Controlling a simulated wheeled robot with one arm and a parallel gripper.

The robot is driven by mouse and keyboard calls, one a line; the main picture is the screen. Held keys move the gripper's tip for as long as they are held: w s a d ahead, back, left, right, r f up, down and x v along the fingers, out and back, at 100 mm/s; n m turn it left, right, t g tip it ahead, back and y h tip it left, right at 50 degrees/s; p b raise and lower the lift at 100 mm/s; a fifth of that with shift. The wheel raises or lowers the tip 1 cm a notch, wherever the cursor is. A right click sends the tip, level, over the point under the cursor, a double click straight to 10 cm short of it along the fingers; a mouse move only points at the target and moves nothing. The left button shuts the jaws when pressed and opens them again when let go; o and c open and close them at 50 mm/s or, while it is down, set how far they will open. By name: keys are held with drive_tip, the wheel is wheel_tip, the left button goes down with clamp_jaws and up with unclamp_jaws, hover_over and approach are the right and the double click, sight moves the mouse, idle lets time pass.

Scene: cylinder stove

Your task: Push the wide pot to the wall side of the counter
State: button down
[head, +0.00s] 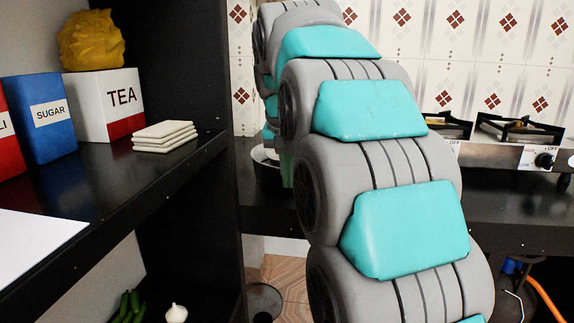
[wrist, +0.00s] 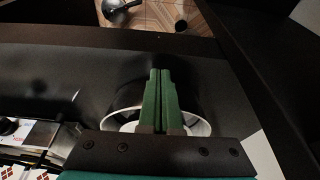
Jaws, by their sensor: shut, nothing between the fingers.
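The wide pot (head: 267,178) stands on the dark counter beside the tall black shelf panel in the head view. It is dark outside with a pale rim, and my arm hides most of it. In the wrist view its pale rim (wrist: 200,124) shows on both sides of the fingers. My gripper (wrist: 161,72) is shut and empty, its green fingers overlapping the pot's rim and dark side in the picture. I cannot tell whether they touch it. In the head view a sliver of green finger shows at the pot's right, with the rest behind my arm.
The stove (head: 510,150) stands on the counter at the right. The tiled wall (head: 470,70) is behind. The black shelf panel (head: 185,60) closes the left side. The shelf holds a TEA box (head: 105,105), a SUGAR box (head: 42,118) and pale coasters (head: 165,136).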

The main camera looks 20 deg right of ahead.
sight(293, 199)
drive_tip(key=x, duration=0.5)
drive_tip(key=shift+f, duration=0.2)
drive_tip(key=shift+w+d+p, duration=0.35)
drive_tip(key=shift+w+d, duration=0.2)
drive_tip(key=shift+w, duration=0.3)
drive_tip(key=shift+w+d+p, duration=0.3)
drive_tip(key=shift+w+d, duration=0.25)
drive_tip(key=shift+w, duration=0.3)
